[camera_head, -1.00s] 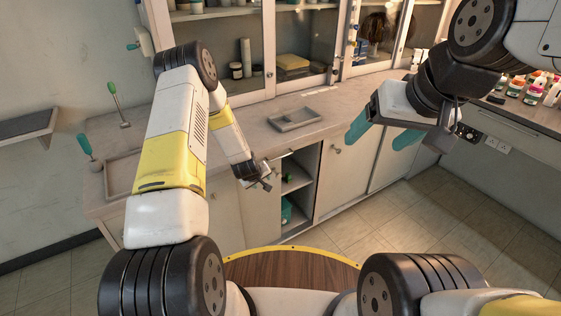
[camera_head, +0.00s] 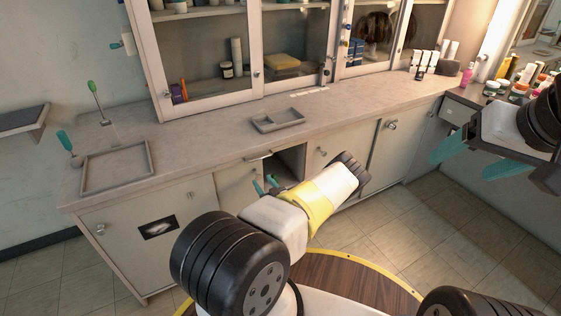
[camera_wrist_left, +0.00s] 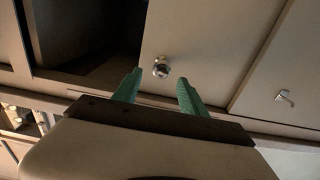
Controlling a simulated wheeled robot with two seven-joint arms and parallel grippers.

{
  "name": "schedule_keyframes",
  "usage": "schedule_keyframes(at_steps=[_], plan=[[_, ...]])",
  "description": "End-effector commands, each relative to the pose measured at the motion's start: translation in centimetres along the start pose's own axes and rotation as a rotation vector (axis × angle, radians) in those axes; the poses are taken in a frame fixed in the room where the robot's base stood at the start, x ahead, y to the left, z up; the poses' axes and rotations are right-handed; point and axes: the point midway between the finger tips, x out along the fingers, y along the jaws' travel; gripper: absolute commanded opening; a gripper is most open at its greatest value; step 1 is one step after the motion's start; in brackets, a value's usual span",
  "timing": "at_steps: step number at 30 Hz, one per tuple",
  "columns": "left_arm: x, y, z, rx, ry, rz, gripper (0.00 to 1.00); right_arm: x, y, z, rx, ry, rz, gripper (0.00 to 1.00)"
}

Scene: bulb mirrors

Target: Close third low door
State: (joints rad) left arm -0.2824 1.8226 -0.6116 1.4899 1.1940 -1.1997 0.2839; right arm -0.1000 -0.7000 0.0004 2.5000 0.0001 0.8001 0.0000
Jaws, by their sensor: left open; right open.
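The low cabinet front has several doors. A door with a knob (camera_head: 322,152) is just right of a dark open compartment (camera_head: 291,161); my left arm covers its lower part, and I cannot tell if it is ajar. Left of the compartment is another knobbed door (camera_head: 232,188). My left gripper (camera_head: 265,184) is mostly behind my own arm, with only teal fingertips showing. In the left wrist view the open, empty fingers (camera_wrist_left: 160,82) point at a door with a round knob (camera_wrist_left: 161,67), beside a dark opening (camera_wrist_left: 85,35). My right gripper (camera_head: 480,156) is open and empty at the right.
The counter carries a small divided tray (camera_head: 278,121) and a larger shallow tray (camera_head: 117,168). Glass-fronted cabinets (camera_head: 210,60) stand above. Bottles (camera_head: 525,75) crowd the right counter. Another closed door (camera_head: 395,150) is further right. The tiled floor (camera_head: 400,220) is clear.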

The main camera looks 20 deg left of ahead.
Motion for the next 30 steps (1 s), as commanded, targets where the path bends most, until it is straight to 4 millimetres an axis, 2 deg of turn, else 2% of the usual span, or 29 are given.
schedule_keyframes(at_steps=[3, 9, 20, 27, 30], plan=[[2.1, 0.0, 0.0, -0.002, 0.000, -0.001, 0.50, 0.0, 0.0, 0.0, 0.000, 0.000, 0.000, 0.76], [4.5, 0.0, 0.0, -0.001, -0.001, -0.001, 0.50, 0.0, 0.0, 0.0, 0.000, 0.000, 0.000, 0.76], [5.1, 0.0, 0.1, -0.001, -0.003, 0.000, 0.50, 0.0, 0.0, 0.0, 0.000, 0.000, 0.000, 0.76], [5.0, 0.0, 0.1, -0.001, -0.003, 0.000, 0.03, 0.0, 0.0, 0.0, 0.000, 0.000, 0.000, 0.76], [5.0, 0.0, 0.1, -0.001, -0.003, 0.000, 0.00, 0.0, 0.0, 0.0, 0.000, 0.000, 0.000, 0.76]])
